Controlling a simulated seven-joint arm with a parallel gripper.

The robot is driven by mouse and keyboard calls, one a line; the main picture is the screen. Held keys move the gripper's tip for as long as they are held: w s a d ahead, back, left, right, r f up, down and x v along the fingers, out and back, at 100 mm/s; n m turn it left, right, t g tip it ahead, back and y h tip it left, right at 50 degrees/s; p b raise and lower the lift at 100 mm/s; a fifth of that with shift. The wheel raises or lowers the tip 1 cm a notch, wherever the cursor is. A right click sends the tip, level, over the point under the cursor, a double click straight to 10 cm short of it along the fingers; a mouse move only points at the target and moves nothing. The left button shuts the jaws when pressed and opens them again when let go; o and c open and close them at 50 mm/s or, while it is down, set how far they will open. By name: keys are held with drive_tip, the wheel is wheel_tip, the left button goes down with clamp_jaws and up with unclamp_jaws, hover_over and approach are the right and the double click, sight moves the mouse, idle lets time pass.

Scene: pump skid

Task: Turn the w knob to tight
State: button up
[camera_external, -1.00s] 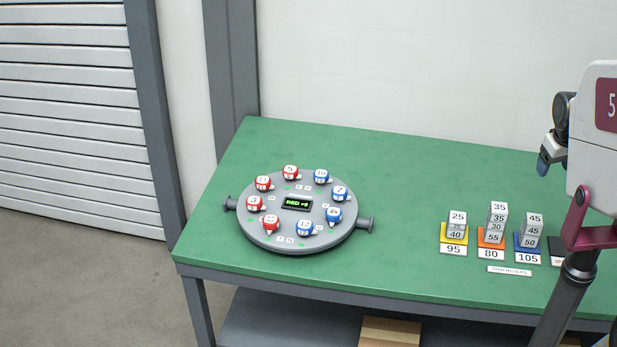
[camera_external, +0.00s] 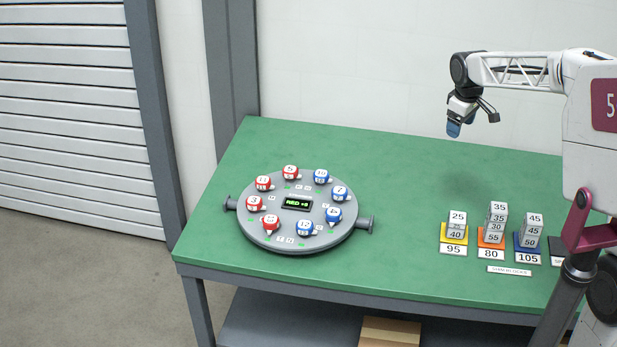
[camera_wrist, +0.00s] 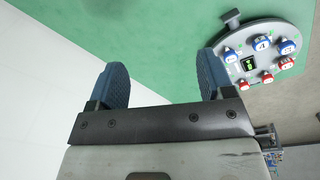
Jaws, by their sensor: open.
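A round grey dial plate (camera_external: 262,208) lies on the green table, carrying a ring of numbered knobs. The red knobs, such as the one marked 11 (camera_external: 263,183), are mostly on the left; the blue knobs, such as the one marked 7 (camera_external: 340,193), are on the right. Small labels lie beside the knobs; I cannot read which one is w. A green-lit display (camera_external: 296,203) in the middle seems to read "RED +8". My gripper (camera_external: 455,127) is open and empty, above the table to the right of the plate. In the wrist view, the blue fingers (camera_wrist: 162,64) are apart, with the plate (camera_wrist: 285,33) beyond at upper right.
Stacks of numbered grey blocks stand on yellow (camera_external: 454,237), orange (camera_external: 491,241) and blue (camera_external: 528,246) pads at the right. A dark pad (camera_external: 557,250) lies beside them. The green table top (camera_external: 405,180) between plate and blocks is clear. Side handles stick out from the plate (camera_external: 365,224).

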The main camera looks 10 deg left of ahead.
drive_tip(key=w+a+f+n, duration=0.2)
drive_tip(key=a+f, duration=0.2)
drive_tip(key=a, duration=0.6)
drive_tip(key=w+a+f+n, duration=0.2)
drive_tip(key=w+a+f, duration=0.1)
drive_tip(key=a, duration=0.6)
drive_tip(key=n, duration=0.4)
hover_over(321, 173)
drive_tip(key=shift+g, duration=0.4)
drive_tip(key=f, duration=0.6)
drive_tip(key=d+f, duration=0.1)
drive_tip(key=f, duration=0.2)
drive_tip(key=shift+w+f, duration=0.1)
drive_tip(key=shift+f, duration=0.25)
drive_tip(key=shift+a+f, duration=0.25)
drive_tip(key=shift+a, duration=0.3)
drive_tip(key=shift+f, duration=0.1)
drive_tip(key=shift+f, duration=3.8)
drive_tip(key=c, duration=0.9)
